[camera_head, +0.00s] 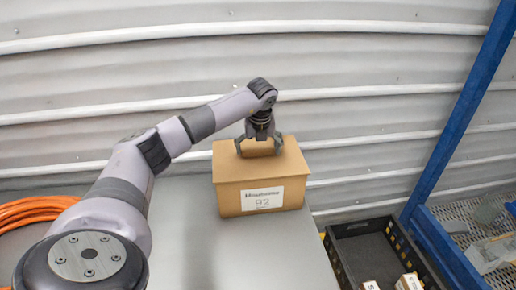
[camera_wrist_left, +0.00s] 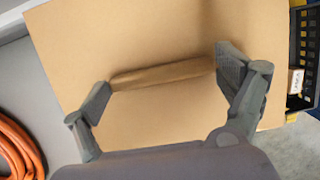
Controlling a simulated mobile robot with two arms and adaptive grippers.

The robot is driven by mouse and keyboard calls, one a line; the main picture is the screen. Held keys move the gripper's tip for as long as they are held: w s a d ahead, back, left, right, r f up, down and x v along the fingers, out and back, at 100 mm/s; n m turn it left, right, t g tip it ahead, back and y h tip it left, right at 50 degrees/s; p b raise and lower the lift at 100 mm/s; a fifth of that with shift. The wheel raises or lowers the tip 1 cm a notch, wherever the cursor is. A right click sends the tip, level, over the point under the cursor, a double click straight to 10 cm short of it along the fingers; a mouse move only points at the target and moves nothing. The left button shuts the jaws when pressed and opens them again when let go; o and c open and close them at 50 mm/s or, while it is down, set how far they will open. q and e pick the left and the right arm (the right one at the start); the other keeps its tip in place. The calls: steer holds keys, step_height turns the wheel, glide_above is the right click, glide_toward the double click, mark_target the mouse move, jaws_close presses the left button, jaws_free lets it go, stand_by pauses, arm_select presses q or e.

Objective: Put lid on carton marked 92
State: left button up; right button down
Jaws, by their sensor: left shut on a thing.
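The carton (camera_head: 240,203) marked 92 stands upright on the grey table, its white label facing me in the head view. The brown lid (camera_head: 228,165) lies over the carton's top, and no clear gap shows between them. In the left wrist view the lid (camera_wrist_left: 80,45) fills the middle, with a long raised handle (camera_wrist_left: 160,75) across it. My left gripper (camera_head: 259,150) points down over the lid and is shut on the lid's handle, with one finger at each end of it in the wrist view (camera_wrist_left: 162,82). My right gripper is not in view.
The grey table (camera_head: 200,250) is clear in front of the carton. An orange hose (camera_head: 35,208) lies coiled at the left. A black crate (camera_head: 365,250) with small boxes stands at the lower right, beside a blue rack post (camera_head: 460,115). A corrugated wall is behind.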

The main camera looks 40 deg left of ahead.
arm_select(q)
steer(key=o, duration=1.1)
steer(key=shift+c, duration=0.2)
steer(key=shift+r, duration=0.1)
steer(key=v, duration=1.2)
steer(key=shift+s, duration=0.1)
